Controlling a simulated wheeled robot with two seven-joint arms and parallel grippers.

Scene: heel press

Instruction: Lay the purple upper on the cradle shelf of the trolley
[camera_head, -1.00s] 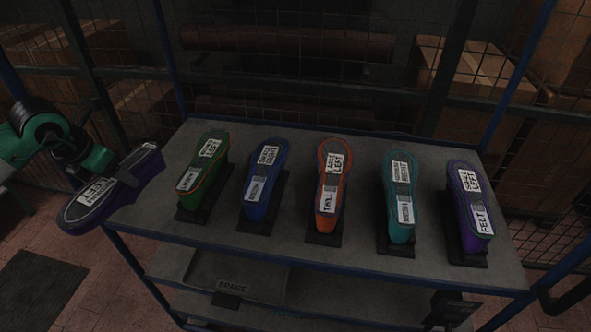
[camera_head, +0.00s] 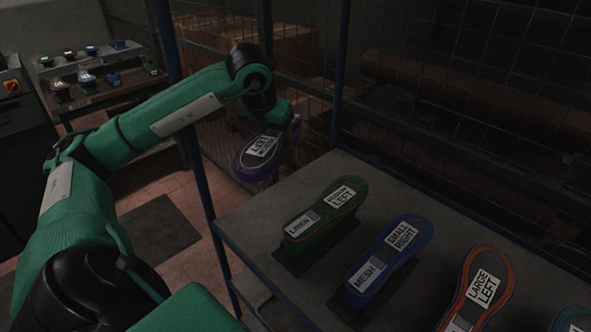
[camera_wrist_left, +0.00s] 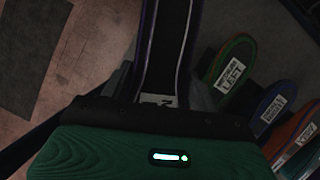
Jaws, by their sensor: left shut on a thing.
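The purple upper (camera_head: 246,163) hangs in the air at the left end of the grey table, with a white label on its face; I cannot read the label fully. My left gripper (camera_head: 277,127) is shut on it, reaching in from the left with a bent arm. In the left wrist view, the upper (camera_wrist_left: 165,50) is a dark strip with purple edges running up from the gripper (camera_wrist_left: 160,103); its far end is out of frame. I cannot make out a cradle shelf for certain. My right gripper is not in view.
The grey table top (camera_head: 262,213) with blue posts holds a green upper (camera_head: 325,215), a blue upper (camera_head: 390,255) and an orange upper (camera_head: 475,290) on dark stands. A stepped bench (camera_head: 105,85) with small items stands at the back left. Wire mesh runs behind. Floor lies between.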

